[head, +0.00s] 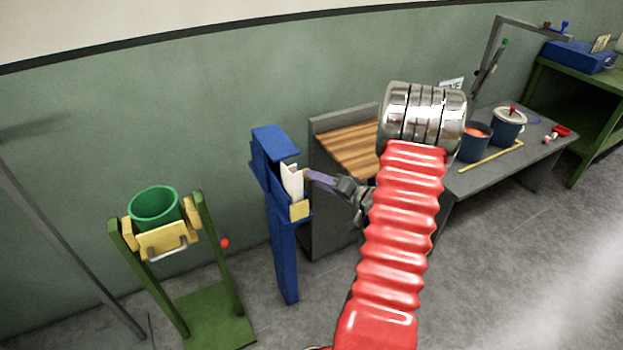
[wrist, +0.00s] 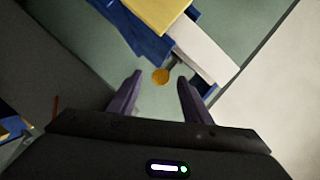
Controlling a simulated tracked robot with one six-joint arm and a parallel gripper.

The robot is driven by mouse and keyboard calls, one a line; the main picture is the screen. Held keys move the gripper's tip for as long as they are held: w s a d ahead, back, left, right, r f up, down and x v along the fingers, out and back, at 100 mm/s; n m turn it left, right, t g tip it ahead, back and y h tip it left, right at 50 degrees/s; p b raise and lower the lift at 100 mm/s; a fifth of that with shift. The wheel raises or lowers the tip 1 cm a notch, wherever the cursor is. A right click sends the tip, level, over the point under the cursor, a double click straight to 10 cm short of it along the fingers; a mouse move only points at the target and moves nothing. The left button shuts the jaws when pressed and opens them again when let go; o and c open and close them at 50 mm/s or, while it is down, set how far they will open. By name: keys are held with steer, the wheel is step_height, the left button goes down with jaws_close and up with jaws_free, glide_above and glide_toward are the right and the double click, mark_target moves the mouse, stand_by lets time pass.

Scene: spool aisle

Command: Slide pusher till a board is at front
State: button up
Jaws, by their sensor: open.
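A blue dispenser (head: 265,170) stands on a blue post by the wall, with a white board (head: 292,182) in its slot and a yellow plate (head: 299,210) at its lower front. In the wrist view the board (wrist: 200,48) and yellow plate (wrist: 156,12) show at the top. An orange round knob (wrist: 160,77) on a short grey stem, apparently the pusher's, sits between my fingertips. My gripper (head: 318,179) has purple fingers and is beside the dispenser's right side. In the wrist view my gripper (wrist: 160,84) is open, with gaps showing on both sides of the knob.
A grey workbench (head: 335,215) with a wooden top stands close behind my gripper. A green stand with a green bucket (head: 155,209) is at left. A grey table with blue pots (head: 507,127) is at right. Floor between the stand and dispenser is clear.

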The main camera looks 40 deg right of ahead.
steer(key=v, duration=0.9)
steer(key=shift+s, duration=0.3)
steer(key=shift+a, duration=0.1)
